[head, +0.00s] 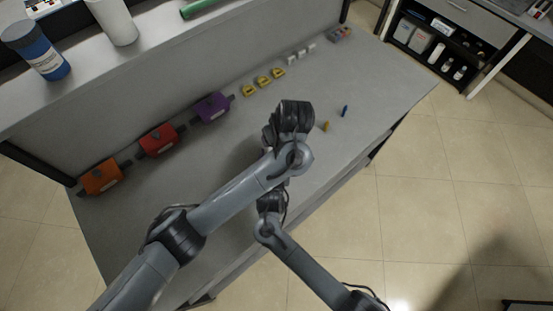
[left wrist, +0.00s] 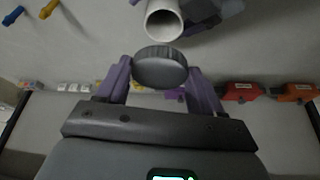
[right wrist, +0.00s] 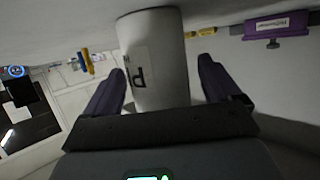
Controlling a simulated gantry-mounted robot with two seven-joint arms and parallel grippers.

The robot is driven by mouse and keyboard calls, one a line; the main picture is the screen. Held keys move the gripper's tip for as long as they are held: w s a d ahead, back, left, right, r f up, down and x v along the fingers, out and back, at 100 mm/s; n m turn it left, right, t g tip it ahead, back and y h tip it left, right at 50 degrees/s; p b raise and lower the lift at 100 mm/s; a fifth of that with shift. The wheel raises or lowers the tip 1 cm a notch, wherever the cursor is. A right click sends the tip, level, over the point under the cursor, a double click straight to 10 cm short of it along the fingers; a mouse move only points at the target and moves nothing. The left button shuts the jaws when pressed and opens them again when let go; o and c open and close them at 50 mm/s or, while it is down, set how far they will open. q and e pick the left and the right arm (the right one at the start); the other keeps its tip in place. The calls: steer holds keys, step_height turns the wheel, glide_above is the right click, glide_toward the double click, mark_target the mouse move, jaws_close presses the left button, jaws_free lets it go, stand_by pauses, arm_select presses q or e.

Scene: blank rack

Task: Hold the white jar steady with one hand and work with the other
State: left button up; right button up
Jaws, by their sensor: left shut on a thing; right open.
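The white jar (right wrist: 160,60), with a dark mark on its side, stands between the fingers of my right gripper (right wrist: 162,66) in the right wrist view. Those fingers are open, with gaps on both sides. In the left wrist view the white jar (left wrist: 164,20) shows an open mouth. My left gripper (left wrist: 159,76) is shut on a dark round cap (left wrist: 160,68). The cap is in front of the jar mouth and looks apart from it. In the head view my arms hide the jar, the cap and both sets of fingers.
On the grey bench (head: 240,150) stand purple (head: 213,107), red (head: 160,141) and orange (head: 101,177) boxes. Several yellow pieces (head: 263,82) line the back. A blue peg (head: 345,110) and a yellow peg (head: 326,126) are right of my arms. A shelf (head: 160,45) runs above.

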stand_by(0.3)
steer(key=c, duration=1.5)
arm_select(q)
steer(key=shift+s+d+f, duration=0.1)
steer(key=shift+s+f, duration=0.05)
steer(key=shift+f, duration=2.35)
steer(key=shift+f, duration=0.15)
steer(key=shift+f, duration=0.75)
steer(key=shift+f, duration=0.55)
